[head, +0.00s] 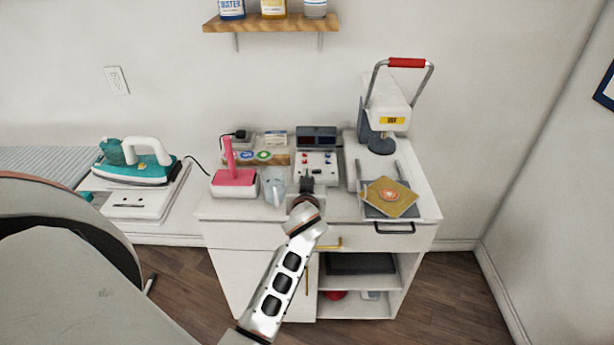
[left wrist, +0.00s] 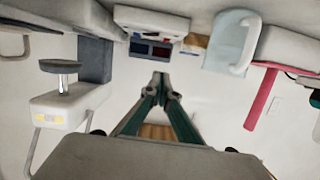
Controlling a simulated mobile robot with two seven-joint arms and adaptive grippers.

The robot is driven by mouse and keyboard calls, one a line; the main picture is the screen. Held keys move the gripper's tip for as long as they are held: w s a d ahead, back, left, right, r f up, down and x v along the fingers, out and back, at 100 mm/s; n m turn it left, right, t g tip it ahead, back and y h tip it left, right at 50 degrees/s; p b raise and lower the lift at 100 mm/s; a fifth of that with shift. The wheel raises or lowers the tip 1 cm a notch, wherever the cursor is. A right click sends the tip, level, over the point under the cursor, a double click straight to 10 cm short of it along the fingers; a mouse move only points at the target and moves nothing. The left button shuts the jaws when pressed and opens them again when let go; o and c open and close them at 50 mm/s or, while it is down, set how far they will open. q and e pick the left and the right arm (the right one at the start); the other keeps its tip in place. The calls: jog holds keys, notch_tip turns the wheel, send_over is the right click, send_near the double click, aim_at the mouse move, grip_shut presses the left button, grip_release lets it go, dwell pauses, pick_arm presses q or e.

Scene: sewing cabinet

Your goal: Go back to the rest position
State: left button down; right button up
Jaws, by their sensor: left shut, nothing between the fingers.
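My left gripper (head: 307,184) is above the front of the white cabinet (head: 240,236), in front of the control box with a dark display (head: 317,160). In the left wrist view my left gripper (left wrist: 160,80) has its fingers together with nothing between them. That view is upside down, and the control box (left wrist: 150,25) shows beyond the fingertips. I see no contact between the gripper and the things around it, though the gap to the control box is hard to judge. My right gripper is not in view.
A pink-handled tool (head: 233,182) and a pale mug (head: 273,187) stand left of the gripper. A heat press (head: 390,108) and a yellow-brown patch on a dark plate (head: 389,196) are on the right. A teal iron (head: 135,165) sits further left. A shelf (head: 270,23) hangs above.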

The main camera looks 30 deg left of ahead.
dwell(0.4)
pick_arm(q)
jog(key=s+d+f+m, duration=0.1)
jog(key=f, duration=0.1)
jog(key=s+d+f+m+h, duration=0.1)
jog(key=f, duration=0.1)
jog(key=s+d+f+h, duration=0.1)
jog(key=s+f, duration=0.1)
jog(key=shift+d+f+m, duration=0.1)
jog(key=shift+f+m, duration=0.15)
jog(key=shift+m, duration=0.15)
jog(key=s+d+f+m+h, duration=0.2)
jog(key=s+d+f, duration=0.3)
jog(key=s, duration=0.3)
jog(key=s+d+f+m+g+h, duration=0.1)
jog(key=s+d+f+m+h, duration=0.2)
jog(key=s, duration=0.6)
jog(key=s+d+f+m+h, duration=0.2)
jog(key=s+d+f+h, duration=0.1)
jog(key=s+d+f, duration=0.4)
jog(key=shift+s+d+f+g+h, duration=0.2)
jog(key=shift+s+f+g+h, duration=0.15)
jog(key=shift+s, duration=0.4)
